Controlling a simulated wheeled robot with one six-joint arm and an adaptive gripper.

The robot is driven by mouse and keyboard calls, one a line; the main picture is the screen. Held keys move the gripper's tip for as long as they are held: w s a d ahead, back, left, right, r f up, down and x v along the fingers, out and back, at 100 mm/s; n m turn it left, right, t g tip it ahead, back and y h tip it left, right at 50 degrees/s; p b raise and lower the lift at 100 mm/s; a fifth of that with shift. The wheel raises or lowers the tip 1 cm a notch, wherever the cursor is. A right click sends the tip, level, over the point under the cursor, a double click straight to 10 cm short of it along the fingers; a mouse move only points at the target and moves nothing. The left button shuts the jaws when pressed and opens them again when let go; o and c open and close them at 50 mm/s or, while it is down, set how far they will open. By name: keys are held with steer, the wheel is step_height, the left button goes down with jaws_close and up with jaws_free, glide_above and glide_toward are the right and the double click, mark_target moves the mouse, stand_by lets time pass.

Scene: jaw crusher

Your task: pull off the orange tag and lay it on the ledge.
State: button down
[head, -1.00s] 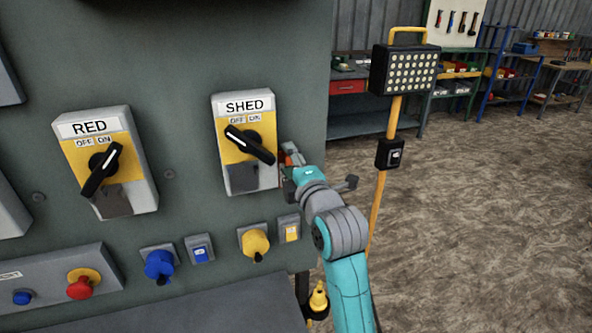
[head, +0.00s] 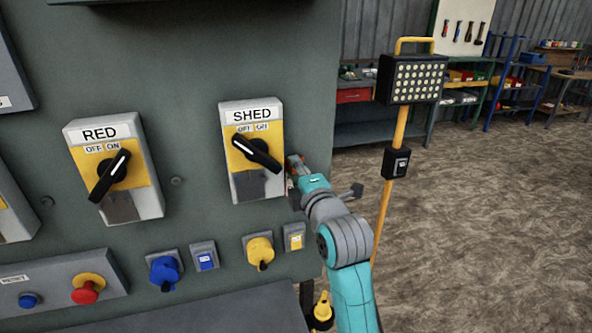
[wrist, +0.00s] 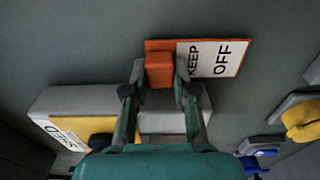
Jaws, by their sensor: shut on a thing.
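The orange tag (wrist: 160,70) shows in the wrist view as an orange block joined to an orange-edged white plate reading KEEP OFF. My gripper (wrist: 157,88) has its two fingers on either side of the orange block and is shut on it. The plate sticks out to the right of the fingers, in front of the grey-green panel; I cannot tell whether it touches the panel. In the head view my gripper (head: 294,168) is at the right side of the SHED switch box (head: 238,185), where the tag is mostly hidden. A flat grey ledge (head: 200,314) runs along the panel's bottom.
A RED switch box (head: 140,200) is on the left, its black knob turned. Blue (head: 164,271) and yellow (head: 259,251) plugs and a red button (head: 86,293) sit below. A lamp on a yellow post (head: 398,130) stands right of my arm. The ledge's visible top looks bare.

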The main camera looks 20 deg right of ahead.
steer(key=shift+s, duration=0.15)
steer(key=shift+s, duration=2.35)
